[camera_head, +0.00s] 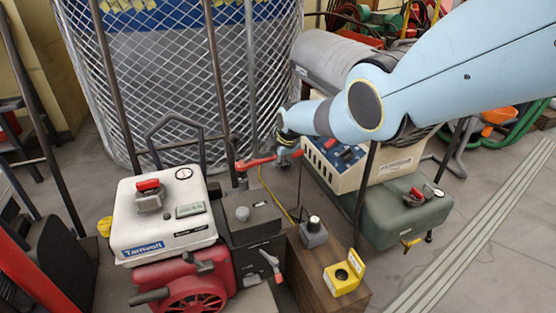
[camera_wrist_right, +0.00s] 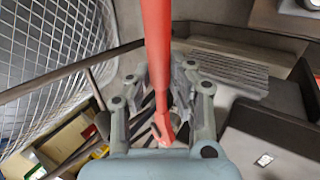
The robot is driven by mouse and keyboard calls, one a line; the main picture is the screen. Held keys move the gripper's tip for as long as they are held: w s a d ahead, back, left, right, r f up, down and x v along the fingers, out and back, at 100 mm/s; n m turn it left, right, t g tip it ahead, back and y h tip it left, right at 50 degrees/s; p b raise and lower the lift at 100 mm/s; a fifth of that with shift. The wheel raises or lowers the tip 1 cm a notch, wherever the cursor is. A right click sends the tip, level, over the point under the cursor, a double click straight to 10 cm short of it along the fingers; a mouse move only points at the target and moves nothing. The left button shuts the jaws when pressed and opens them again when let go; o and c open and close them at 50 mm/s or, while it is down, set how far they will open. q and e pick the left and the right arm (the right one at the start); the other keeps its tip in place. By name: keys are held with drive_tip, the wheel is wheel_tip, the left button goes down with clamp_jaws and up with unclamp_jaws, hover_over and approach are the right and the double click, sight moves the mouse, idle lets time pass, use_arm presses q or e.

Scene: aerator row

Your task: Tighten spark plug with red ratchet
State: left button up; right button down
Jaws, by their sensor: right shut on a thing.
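The red ratchet (camera_head: 258,160) lies about level above the dark engine block (camera_head: 262,222). Its head is at the left end, over a dark upright socket-like piece (camera_head: 241,180). I cannot tell whether that piece sits on the spark plug, which I cannot make out. My right gripper (camera_head: 284,152) comes in from the right and is shut on the ratchet's handle end. In the right wrist view the red handle (camera_wrist_right: 157,45) runs between the fingers of my right gripper (camera_wrist_right: 160,90). My left gripper is not in view.
A white tank (camera_head: 160,240) and red engine housing (camera_head: 180,283) stand left of the block. A wooden block (camera_head: 320,285) in front carries a yellow holder (camera_head: 342,280) and a grey knobbed box (camera_head: 313,236). A generator (camera_head: 365,172) stands behind right. Open floor lies at right.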

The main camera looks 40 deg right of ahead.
drive_tip(key=shift+r, duration=0.1)
drive_tip(key=s+m+p, duration=0.1)
drive_tip(key=s+a+m+h+p, duration=0.1)
drive_tip(key=m, duration=0.1)
drive_tip(key=s+a+m+g+h+p, duration=0.1)
drive_tip(key=shift+s+m, duration=0.3)
drive_tip(key=shift+s, duration=0.1)
